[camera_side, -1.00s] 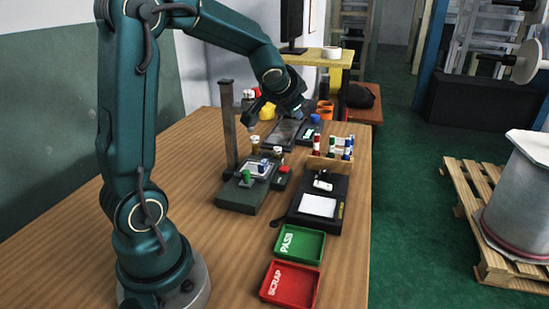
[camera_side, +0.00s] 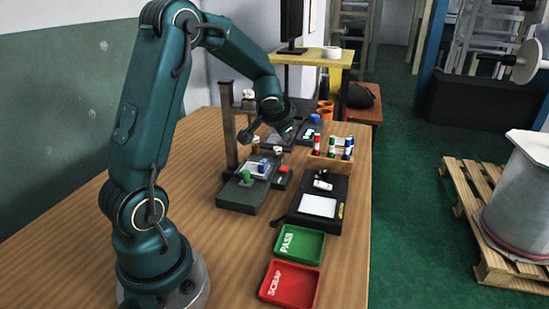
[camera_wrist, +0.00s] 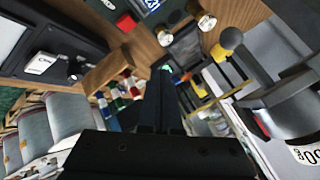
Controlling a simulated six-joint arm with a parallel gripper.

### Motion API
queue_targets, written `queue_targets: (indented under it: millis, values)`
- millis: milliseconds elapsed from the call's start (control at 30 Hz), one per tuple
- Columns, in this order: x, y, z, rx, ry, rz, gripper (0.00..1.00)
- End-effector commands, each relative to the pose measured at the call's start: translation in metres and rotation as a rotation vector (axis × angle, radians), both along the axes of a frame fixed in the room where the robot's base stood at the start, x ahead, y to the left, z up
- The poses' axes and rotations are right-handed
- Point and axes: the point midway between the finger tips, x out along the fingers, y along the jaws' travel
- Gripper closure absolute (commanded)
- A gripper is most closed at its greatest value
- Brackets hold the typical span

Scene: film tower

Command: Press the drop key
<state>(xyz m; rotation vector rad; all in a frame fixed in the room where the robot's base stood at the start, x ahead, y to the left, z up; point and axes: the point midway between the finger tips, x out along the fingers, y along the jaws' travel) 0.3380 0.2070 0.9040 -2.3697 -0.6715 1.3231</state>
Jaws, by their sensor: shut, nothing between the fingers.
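A grey-green test stand (camera_side: 240,198) with an upright dark post stands on the bench. It carries a green knob (camera_side: 246,176) and a blue part (camera_side: 263,164). A small box beside it has a red key (camera_side: 284,169); a red key also shows at the top of the wrist view (camera_wrist: 126,22). I see no label that says which one is the drop key. My gripper (camera_wrist: 160,78) has its black fingers together with nothing between them. It hangs above the bench behind the test stand, apart from the keys. Its fingertips are hard to make out in the side view.
A rack (camera_side: 330,160) of coloured bottles and a black panel with white paper (camera_side: 318,206) stand to the right. Green PASS (camera_side: 318,249) and red SCRAP (camera_side: 291,302) trays lie in front. Small brown-capped bottles stand close behind the test stand. The bench's left side is clear.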

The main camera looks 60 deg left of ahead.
Motion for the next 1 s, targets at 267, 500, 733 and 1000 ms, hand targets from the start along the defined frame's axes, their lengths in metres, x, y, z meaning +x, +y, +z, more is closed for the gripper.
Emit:
queue_targets:
  millis: [267, 500, 733, 1000]
  values:
    - [0.0, -0.001, -0.035, 0.0, 0.007, -0.005, 1.0]
    - [-0.001, -0.001, -0.058, 0.0, 0.008, -0.003, 1.0]
    - [0.0, -0.001, -0.068, 0.0, 0.001, -0.002, 1.0]
    - [0.0, 0.0, -0.069, 0.0, -0.002, -0.002, 1.0]
